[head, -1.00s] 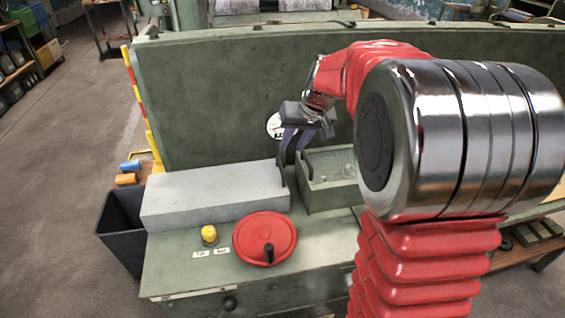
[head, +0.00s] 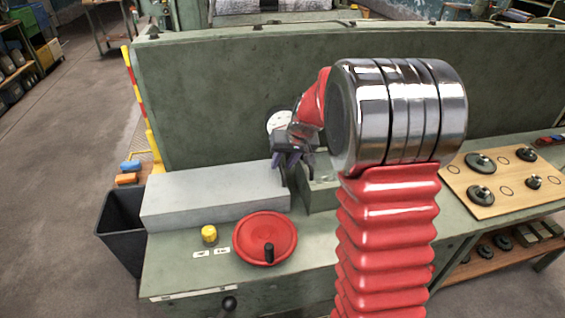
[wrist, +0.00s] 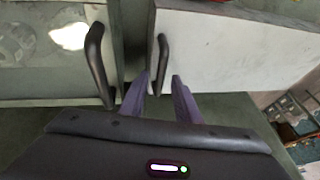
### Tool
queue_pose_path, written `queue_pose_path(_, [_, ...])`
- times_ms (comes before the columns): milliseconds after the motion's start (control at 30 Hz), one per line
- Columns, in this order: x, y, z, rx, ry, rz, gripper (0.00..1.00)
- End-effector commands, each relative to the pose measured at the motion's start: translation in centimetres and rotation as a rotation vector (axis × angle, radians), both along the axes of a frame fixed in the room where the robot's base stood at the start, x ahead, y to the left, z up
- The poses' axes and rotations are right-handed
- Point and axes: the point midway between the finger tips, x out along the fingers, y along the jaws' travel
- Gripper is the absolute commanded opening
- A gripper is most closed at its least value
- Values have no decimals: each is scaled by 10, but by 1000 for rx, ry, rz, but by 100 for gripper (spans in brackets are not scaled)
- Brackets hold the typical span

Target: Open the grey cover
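The grey cover (head: 205,196) is a long, closed, box-like lid on the left of the green machine bench. Its dark handle (wrist: 162,58) stands at the end nearest the green glazed box (head: 322,190). In the wrist view the cover (wrist: 225,50) fills the upper right. My gripper (wrist: 158,78) is open, with its purple fingers apart and the lower end of the cover's handle between the tips in the picture. I cannot tell whether they touch it. In the head view my gripper (head: 290,160) is low over that end of the cover, and my arm hides part of the box.
The glazed box has a second dark handle (wrist: 97,65) close beside the gripper. A red handwheel (head: 262,240) and a yellow knob (head: 209,234) are in front of the cover. A tall green panel (head: 210,100) stands behind. A black bin (head: 122,225) is at the left.

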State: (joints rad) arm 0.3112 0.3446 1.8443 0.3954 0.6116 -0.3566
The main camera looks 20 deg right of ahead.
Motion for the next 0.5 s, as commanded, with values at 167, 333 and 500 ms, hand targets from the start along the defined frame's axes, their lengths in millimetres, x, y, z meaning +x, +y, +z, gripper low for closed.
queue_pose_path(167, [0, 0, 0, 0, 0, 0, 29])
queue_pose_path(333, [0, 0, 0, 0, -1, -1, 17])
queue_pose_path(500, [0, -1, 1, 0, -1, -1, 5])
